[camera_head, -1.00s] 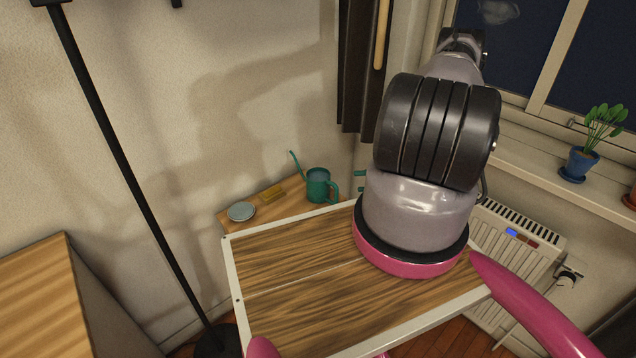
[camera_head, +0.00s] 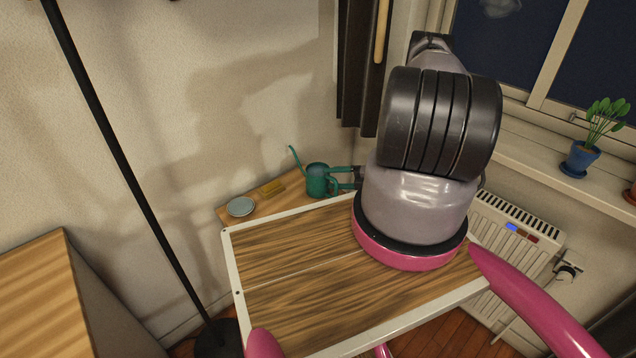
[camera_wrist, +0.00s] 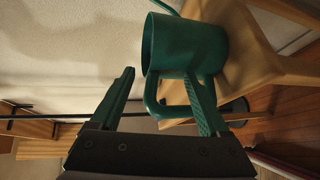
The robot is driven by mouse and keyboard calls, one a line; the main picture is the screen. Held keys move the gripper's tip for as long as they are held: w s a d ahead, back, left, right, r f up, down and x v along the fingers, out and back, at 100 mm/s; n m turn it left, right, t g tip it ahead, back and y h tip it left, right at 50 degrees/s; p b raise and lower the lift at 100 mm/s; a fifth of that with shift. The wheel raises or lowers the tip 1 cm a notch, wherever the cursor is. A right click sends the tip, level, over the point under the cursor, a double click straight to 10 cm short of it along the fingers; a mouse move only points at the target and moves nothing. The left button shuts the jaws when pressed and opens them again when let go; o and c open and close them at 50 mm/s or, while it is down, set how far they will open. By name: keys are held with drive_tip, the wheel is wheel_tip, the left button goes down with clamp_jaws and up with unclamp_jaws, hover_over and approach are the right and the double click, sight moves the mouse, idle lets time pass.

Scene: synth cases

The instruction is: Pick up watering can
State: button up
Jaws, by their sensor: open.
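The green watering can (camera_head: 316,180) stands upright on a small wooden table (camera_head: 292,204) in the corner, its thin spout pointing up and left. My gripper (camera_head: 346,178) is at its right side, by the handle, with green fingers apart. In the wrist view the can (camera_wrist: 190,48) shows sideways, close beyond the fingertips. My gripper (camera_wrist: 159,76) is open there. The outer bar of the handle (camera_wrist: 152,97) appears between the two fingers, and the right finger overlaps the handle loop. I cannot tell whether either finger touches it.
A black lamp pole (camera_head: 120,180) stands at left. A radiator (camera_head: 515,245) and a windowsill with a potted plant (camera_head: 582,158) are at right. Wall and curtain close off the back.

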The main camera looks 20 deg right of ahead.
clamp_jaws()
drive_tip(key=shift+s+f, duration=0.1)
drive_tip(key=shift+s, duration=0.05)
idle(1.3)
